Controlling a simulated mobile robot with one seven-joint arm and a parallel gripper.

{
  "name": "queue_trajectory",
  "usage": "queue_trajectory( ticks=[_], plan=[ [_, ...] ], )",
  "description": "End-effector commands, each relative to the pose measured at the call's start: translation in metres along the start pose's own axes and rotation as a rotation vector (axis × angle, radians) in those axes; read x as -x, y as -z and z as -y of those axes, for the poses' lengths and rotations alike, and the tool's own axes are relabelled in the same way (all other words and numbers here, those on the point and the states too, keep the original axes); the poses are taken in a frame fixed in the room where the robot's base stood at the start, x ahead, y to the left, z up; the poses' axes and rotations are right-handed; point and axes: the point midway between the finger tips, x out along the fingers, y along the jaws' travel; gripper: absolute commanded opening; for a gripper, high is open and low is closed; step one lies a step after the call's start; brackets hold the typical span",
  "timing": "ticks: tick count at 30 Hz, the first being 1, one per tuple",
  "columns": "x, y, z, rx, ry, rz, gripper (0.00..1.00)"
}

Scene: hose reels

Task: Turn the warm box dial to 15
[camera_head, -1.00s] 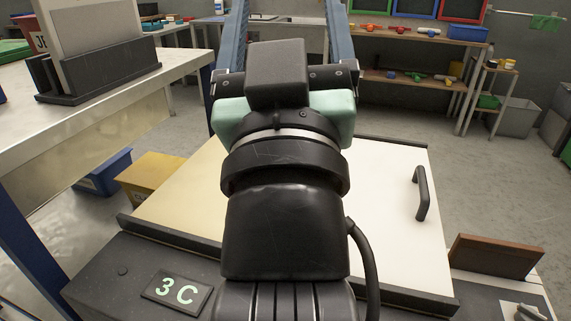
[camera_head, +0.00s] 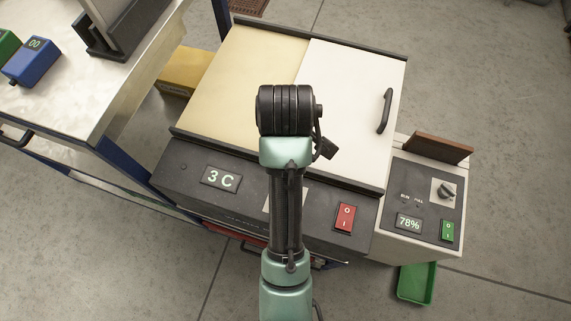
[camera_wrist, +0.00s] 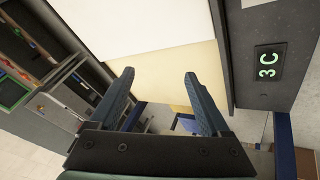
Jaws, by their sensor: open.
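The box (camera_head: 345,90) has a lid that is part cream, part white, with a black handle. A pale plate (camera_head: 270,200) on this panel is mostly hidden behind my arm, so I cannot see a dial there. In the wrist view, my gripper (camera_wrist: 160,80) is open and empty, with the lid (camera_wrist: 175,65) and the display (camera_wrist: 268,62) beyond it. The head view does not show my fingers.
A metal bench (camera_head: 75,105) stands at left.

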Motion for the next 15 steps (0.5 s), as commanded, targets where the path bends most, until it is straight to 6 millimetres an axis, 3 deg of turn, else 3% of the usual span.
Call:
queue_trajectory(
  ticks=[1, 9, 15],
  plan=[
    [0.017, -0.005, 0.005, 0.03, 0.057, 0.058, 0.81],
    [0.049, -0.057, 0.054, 0.179, 0.333, 0.291, 0.81],
    [0.06, -0.075, 0.072, 0.226, 0.429, 0.357, 0.81]
  ],
)
